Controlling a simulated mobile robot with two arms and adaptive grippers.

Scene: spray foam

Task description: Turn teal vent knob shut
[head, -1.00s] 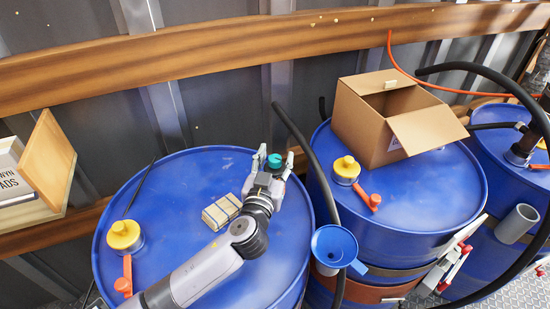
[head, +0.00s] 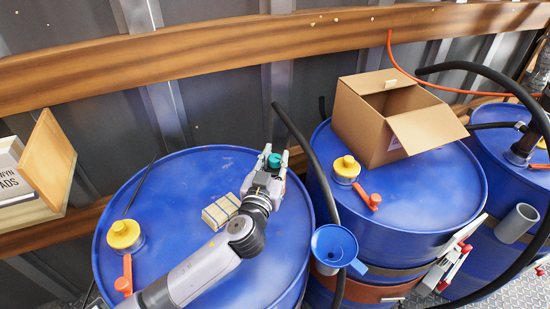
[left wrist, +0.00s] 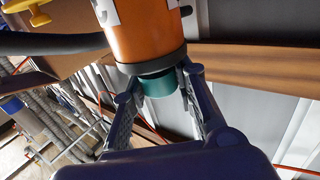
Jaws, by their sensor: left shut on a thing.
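The teal vent knob (head: 274,160) shows at the far right part of the left blue drum's top (head: 180,185). My left gripper (head: 273,166) is shut on it. In the left wrist view the teal knob (left wrist: 158,84) sits between the two fingers of my left gripper (left wrist: 162,80), under a dark collar at the end of an orange cylinder (left wrist: 148,32). The orange cylinder cannot be made out in the head view. My right gripper is not in view.
A small tan slatted block (head: 220,211) lies beside my left wrist. A yellow-capped valve with a red handle (head: 124,235) stands on the drum's left. A black hose (head: 300,140) runs close right of the gripper. A blue funnel (head: 334,247) and a cardboard box (head: 370,125) are further right.

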